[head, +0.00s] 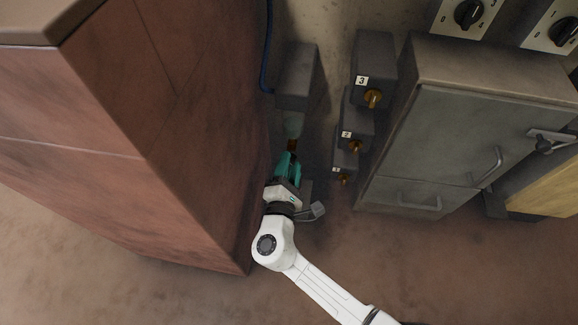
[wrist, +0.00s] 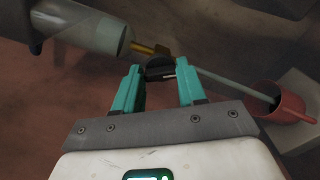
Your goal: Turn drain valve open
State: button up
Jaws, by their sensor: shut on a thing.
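The drain valve shows in the wrist view as a brass stem (wrist: 143,47) at the end of a clear bowl (wrist: 85,30), with a dark handle (wrist: 160,66) beside it. My gripper (wrist: 160,78) has its teal fingers on either side of the dark handle and is shut on it. In the head view, the clear bowl (head: 293,124) hangs below a grey box (head: 297,75), and the brass stem (head: 292,145) sits just above my gripper (head: 289,157). My fingers hide the handle there. I cannot tell how far the handle is turned.
A pale tube (wrist: 230,84) runs to a red cup (wrist: 290,103) at right in the wrist view. A large reddish-brown block (head: 200,130) stands close left of my arm. Several numbered grey boxes with brass valves (head: 372,98) and a grey cabinet (head: 440,120) stand right.

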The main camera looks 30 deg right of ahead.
jog(key=m, duration=0.6)
jog(key=shift+s+f, duration=0.1)
jog(key=shift+f, duration=0.1)
jog(key=shift+m, duration=0.4)
jog(key=o, duration=1.1)
jog(key=shift+c, duration=0.2)
jog(key=shift+r, duration=0.1)
jog(key=p+v, duration=0.3)
jog(key=v, duration=0.7)
jog(key=shift+s+a, duration=0.2)
jog(key=shift+s, duration=0.1)
